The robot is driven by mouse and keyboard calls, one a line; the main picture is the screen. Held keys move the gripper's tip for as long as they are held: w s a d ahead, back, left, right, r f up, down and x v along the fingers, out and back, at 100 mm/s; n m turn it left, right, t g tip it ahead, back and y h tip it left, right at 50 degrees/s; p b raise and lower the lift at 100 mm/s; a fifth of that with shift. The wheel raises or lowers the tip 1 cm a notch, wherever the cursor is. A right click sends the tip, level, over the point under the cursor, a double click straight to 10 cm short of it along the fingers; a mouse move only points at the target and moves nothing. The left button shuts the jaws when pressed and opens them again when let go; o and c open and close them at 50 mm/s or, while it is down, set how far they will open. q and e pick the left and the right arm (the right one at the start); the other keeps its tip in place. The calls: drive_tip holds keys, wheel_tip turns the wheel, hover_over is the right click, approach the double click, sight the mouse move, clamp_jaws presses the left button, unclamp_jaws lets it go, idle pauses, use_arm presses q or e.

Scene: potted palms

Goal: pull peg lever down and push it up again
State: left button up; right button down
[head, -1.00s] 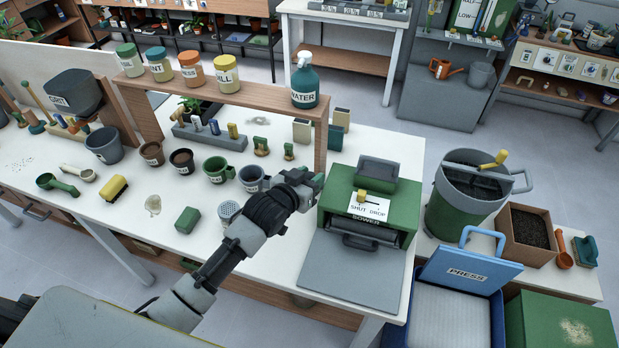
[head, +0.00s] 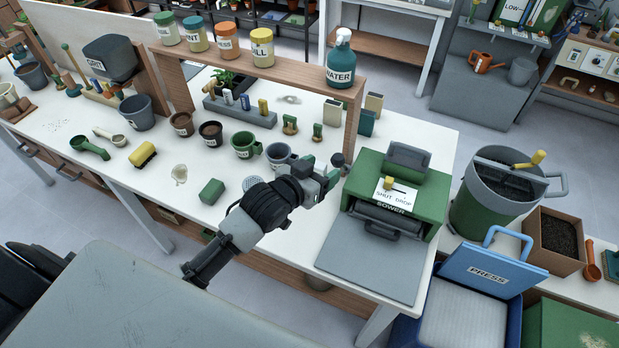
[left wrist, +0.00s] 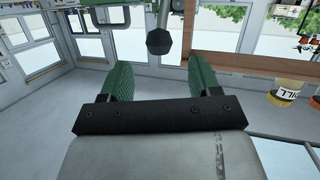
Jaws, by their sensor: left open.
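The green sower (head: 440,190) stands at the right end of the white table. A dark round knob (head: 338,159) sits at its left side; I take it for the peg lever's end. In the left wrist view the dark faceted knob (left wrist: 159,41) hangs on a grey rod. My left gripper (head: 328,180) is just in front of the knob in the head view. In the left wrist view its green fingers (left wrist: 158,72) are apart and empty, with the knob beyond them, centred on the gap. I see no contact. My right gripper is not in view.
A wooden shelf (head: 280,80) carries jars and a water bottle (head: 341,60). A yellow-handled slider (head: 398,187) is on the sower's top. A green block (head: 211,191) lies left of my arm.

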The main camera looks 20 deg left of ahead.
use_arm(q)
drive_tip(key=shift+b+v, duration=0.3)
drive_tip(key=shift+v, duration=1.75)
drive_tip(key=s+a+f+g+y, duration=0.1)
drive_tip(key=s+f+g, duration=0.25)
drive_tip(key=s, duration=0.45)
drive_tip(key=s+a+f+g+y, duration=0.1)
drive_tip(key=s+f+g+y, duration=0.1)
drive_tip(key=s+g, duration=0.35)
drive_tip(key=s+a+f+g+y, duration=0.1)
drive_tip(key=s+f+g, duration=0.15)
drive_tip(key=s, duration=0.65)
wheel_tip(320, 180, down, 28)
drive_tip(key=s+b, duration=0.1)
drive_tip(key=b, duration=0.1)
drive_tip(key=s+a+f+g+b, duration=0.1)
drive_tip(key=s+a+f+g, duration=0.1)
drive_tip(key=s+f, duration=1.4)
drive_tip(key=shift+a+f+y, duration=0.2)
drive_tip(key=shift+f+y, duration=0.1)
drive_tip(key=shift+f, duration=0.5)
